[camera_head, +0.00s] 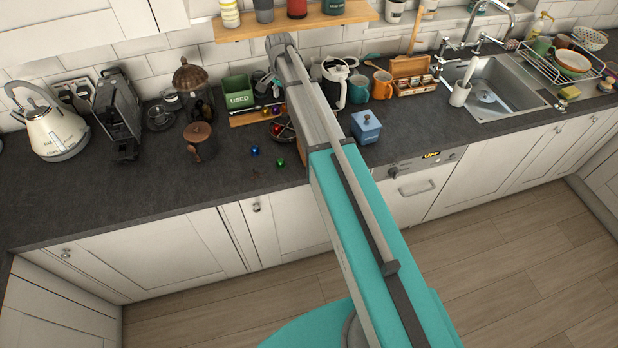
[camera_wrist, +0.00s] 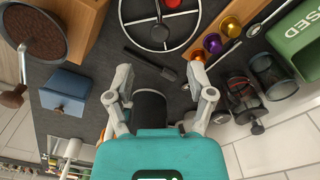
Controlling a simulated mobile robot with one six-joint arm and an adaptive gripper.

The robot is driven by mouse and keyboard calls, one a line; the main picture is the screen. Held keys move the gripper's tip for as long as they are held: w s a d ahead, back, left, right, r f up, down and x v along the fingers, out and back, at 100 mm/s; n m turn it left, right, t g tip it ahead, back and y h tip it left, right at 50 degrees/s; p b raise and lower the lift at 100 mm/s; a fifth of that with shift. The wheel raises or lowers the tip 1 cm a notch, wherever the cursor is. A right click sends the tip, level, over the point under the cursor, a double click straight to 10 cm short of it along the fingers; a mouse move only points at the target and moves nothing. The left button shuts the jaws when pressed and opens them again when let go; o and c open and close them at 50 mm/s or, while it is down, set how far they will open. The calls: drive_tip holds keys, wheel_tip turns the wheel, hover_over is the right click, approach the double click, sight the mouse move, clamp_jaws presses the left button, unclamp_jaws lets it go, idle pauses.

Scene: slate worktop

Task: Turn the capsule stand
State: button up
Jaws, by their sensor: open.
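The capsule stand (camera_wrist: 145,44) appears to be the round wire frame at the top of the wrist view, with a red capsule (camera_wrist: 172,3) inside its ring. In the head view the stand (camera_head: 285,131) is mostly hidden behind my arm. My gripper (camera_wrist: 160,84) is open and empty in the wrist view, its two fingers spread apart. The stand lies beyond the fingertips, apart from them. A dark bar (camera_wrist: 150,63) lies between the stand and the fingers. My gripper cannot be made out clearly in the head view.
Gold and purple capsules sit in a wooden tray (camera_wrist: 233,12) beside the stand, near a green bin (camera_head: 238,92). Loose blue (camera_head: 255,150) and green (camera_head: 280,163) capsules lie in front. A blue box (camera_head: 366,127) and a wooden grinder (camera_head: 199,141) stand nearby. The front left worktop is clear.

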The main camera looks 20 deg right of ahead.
drive_tip(key=shift+r+p, duration=2.85)
drive_tip(key=shift+r, duration=0.3)
drive_tip(key=s+f+n+b, duration=0.3)
drive_tip(key=s+f+b, duration=0.2)
drive_tip(key=s, duration=0.5)
drive_tip(key=s+f+n+b, duration=0.4)
drive_tip(key=s+f+b, duration=0.1)
drive_tip(key=s, duration=0.5)
drive_tip(key=s+f+n+b, duration=0.3)
drive_tip(key=s+f+b, duration=0.2)
drive_tip(key=s, duration=0.5)
drive_tip(key=shift+s+f+n, duration=0.15)
drive_tip(key=shift+f+n, duration=0.05)
drive_tip(key=shift+n, duration=0.1)
